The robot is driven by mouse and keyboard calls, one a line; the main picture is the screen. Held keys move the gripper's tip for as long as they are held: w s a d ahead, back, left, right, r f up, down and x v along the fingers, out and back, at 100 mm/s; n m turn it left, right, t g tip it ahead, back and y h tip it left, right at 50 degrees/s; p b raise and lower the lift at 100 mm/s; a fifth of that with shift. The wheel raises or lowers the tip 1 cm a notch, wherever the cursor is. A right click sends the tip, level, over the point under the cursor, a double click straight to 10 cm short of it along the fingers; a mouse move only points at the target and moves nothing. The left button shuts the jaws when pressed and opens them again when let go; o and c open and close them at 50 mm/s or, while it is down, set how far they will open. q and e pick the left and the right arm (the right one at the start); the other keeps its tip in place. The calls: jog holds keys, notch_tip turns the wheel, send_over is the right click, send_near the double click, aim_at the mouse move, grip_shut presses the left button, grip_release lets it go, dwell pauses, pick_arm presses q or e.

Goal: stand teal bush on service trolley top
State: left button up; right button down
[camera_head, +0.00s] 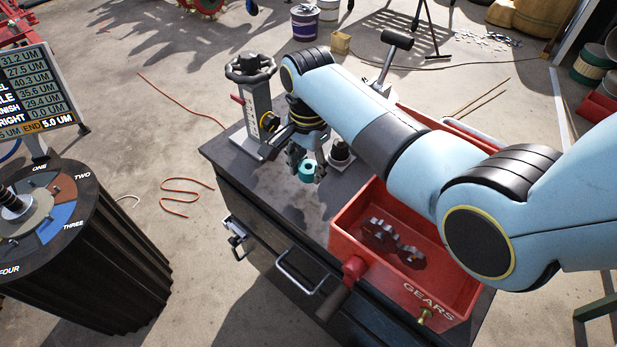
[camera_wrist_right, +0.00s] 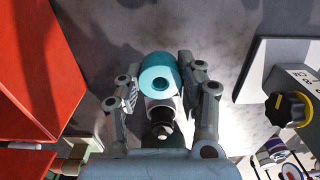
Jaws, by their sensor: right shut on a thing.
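The teal bush (camera_head: 307,171) is a short ring with a central hole. In the head view it sits between the fingertips of my right gripper (camera_head: 303,160), over the dark top of the service trolley (camera_head: 258,178). In the right wrist view the teal bush (camera_wrist_right: 158,77) is between the two fingers of my right gripper (camera_wrist_right: 160,92), which is shut on it. I cannot tell whether the bush touches the trolley top or is held just above it. My left gripper is not in view.
A red gears bin (camera_head: 347,222) holding dark gears stands on the trolley's right. A press with a handwheel (camera_head: 250,68) stands at the back left. A dark stepped post (camera_head: 341,151) is right of the gripper. The trolley top's front left is clear. A round numbered table (camera_head: 75,240) stands left.

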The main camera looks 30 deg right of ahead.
aim_at(309, 188)
notch_tip(309, 188, down, 4)
jog(key=shift+r, duration=0.1)
jog(key=c, duration=0.9)
grip_release()
jog(key=shift+b, duration=0.3)
jog(key=shift+o, duration=0.2)
notch_tip(309, 188, up, 12)
jog(key=p, duration=0.1)
jog(key=shift+p, duration=0.3)
jog(key=shift+s, duration=0.1)
